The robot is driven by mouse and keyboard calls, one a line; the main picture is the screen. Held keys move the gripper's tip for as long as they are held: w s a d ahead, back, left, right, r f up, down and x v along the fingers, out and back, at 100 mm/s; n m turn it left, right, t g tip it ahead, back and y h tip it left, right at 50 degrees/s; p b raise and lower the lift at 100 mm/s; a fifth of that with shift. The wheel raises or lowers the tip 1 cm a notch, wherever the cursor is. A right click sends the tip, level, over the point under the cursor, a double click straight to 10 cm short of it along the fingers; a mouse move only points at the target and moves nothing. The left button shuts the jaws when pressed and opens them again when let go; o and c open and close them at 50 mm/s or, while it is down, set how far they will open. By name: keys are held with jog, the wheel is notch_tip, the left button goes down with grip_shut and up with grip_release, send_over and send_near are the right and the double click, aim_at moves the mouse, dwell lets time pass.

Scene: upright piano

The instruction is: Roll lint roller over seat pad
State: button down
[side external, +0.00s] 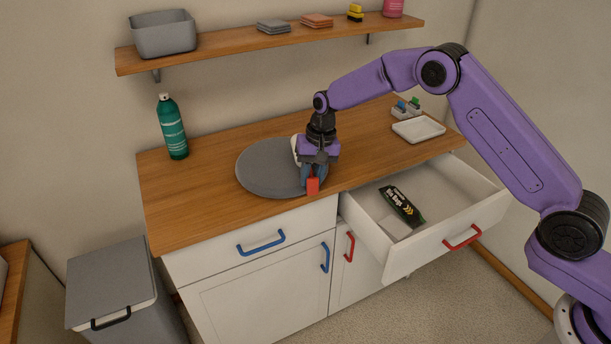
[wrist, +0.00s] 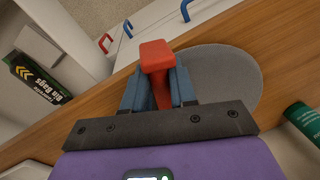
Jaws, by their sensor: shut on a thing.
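The round grey seat pad (side external: 262,172) lies flat on the wooden worktop; part of it shows in the wrist view (wrist: 225,75). My gripper (side external: 314,174) is over the pad's right edge, shut on the red handle of the lint roller (side external: 313,187). In the wrist view, the red handle (wrist: 157,56) sits between the blue fingers of my gripper (wrist: 159,88).
An open drawer (side external: 440,205) holding a black bin bags box (side external: 402,205) juts out at the right. A green spray can (side external: 172,128) stands at the back left. A white tray (side external: 418,129) lies at the right. A shelf (side external: 245,48) hangs above.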

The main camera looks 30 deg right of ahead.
jog(key=shift+w+a+f, duration=0.1)
jog(key=shift+w+a, duration=0.35)
jog(key=shift+a, duration=1)
jog(key=shift+w+a+r, duration=0.1)
jog(key=shift+w+a, duration=0.4)
jog(key=shift+a, duration=1)
jog(key=shift+w+a+f, duration=0.1)
jog(key=shift+w+a, duration=0.35)
jog(key=shift+a, duration=1)
jog(key=shift+w+a, duration=0.25)
jog(key=shift+a, duration=0.4)
jog(key=shift+w+a, duration=0.2)
jog(key=shift+a, duration=0.45)
jog(key=shift+s+d, duration=0.3)
jog(key=shift+d, duration=0.65)
jog(key=shift+s+d, duration=0.35)
jog(key=shift+d, duration=0.65)
jog(key=shift+s+d, duration=0.3)
jog(key=shift+d, duration=0.65)
notch_tip(320, 180, up, 8)
